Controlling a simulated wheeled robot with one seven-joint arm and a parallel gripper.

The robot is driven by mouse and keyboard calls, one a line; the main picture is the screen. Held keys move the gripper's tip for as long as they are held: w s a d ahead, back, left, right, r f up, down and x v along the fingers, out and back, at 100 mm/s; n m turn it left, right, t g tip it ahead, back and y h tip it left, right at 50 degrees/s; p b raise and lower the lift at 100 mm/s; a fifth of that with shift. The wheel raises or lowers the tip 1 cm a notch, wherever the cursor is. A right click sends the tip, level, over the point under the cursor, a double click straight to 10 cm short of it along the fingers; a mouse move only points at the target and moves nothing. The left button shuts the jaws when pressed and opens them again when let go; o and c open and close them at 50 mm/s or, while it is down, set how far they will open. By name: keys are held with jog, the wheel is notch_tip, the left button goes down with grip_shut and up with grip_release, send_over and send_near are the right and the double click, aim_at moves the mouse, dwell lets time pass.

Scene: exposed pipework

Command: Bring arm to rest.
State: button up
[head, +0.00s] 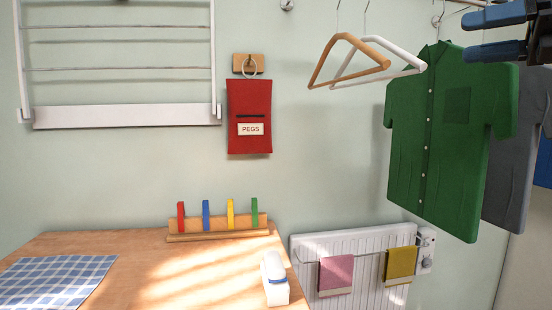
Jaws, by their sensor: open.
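My gripper (468,37) is at the top right corner of the head view, with two dark blue fingers pointing left. The fingers are apart, one above the other, and I see nothing held between them. It shows in front of the upper part of the green shirt's area and the grey shirt (503,150). The rest of my arm is mostly outside the picture. Whether the fingers touch any garment cannot be told.
A green shirt (440,140) hangs near the gripper. Two empty hangers, one wooden (347,40) and one white (400,48), hang left of it. A radiator (310,250) with two cloths stands below. A wooden table (150,260) is lower left.

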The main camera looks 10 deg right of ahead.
jog(key=s+a+f+m+t+h, duration=0.3)
jog(key=s+a+f+m+t, duration=0.15)
jog(key=f+m, duration=0.55)
jog(key=s+a+f+m+t+h, duration=0.3)
jog(key=s+a+f+m+t, duration=0.15)
jog(key=f+m, duration=0.6)
jog(key=s+a+f+m+t+h, duration=0.2)
jog(key=s+a+f+m+t, duration=0.3)
jog(key=f+m, duration=0.55)
jog(key=s+f+m+g+h, duration=0.2)
jog(key=s+f+g, duration=0.4)
jog(key=s+f, duration=0.4)
jog(key=s+a+f+m+g+h, duration=0.1)
jog(key=s+f+m+g, duration=0.4)
jog(key=s+f, duration=0.5)
jog(key=s+g, duration=0.1)
jog(key=s, duration=0.5)
jog(key=shift+s+a+h+p, duration=0.3)
jog(key=shift+s+h+p, duration=0.05)
jog(key=shift+h+p, duration=0.05)
jog(key=shift+c, duration=0.2)
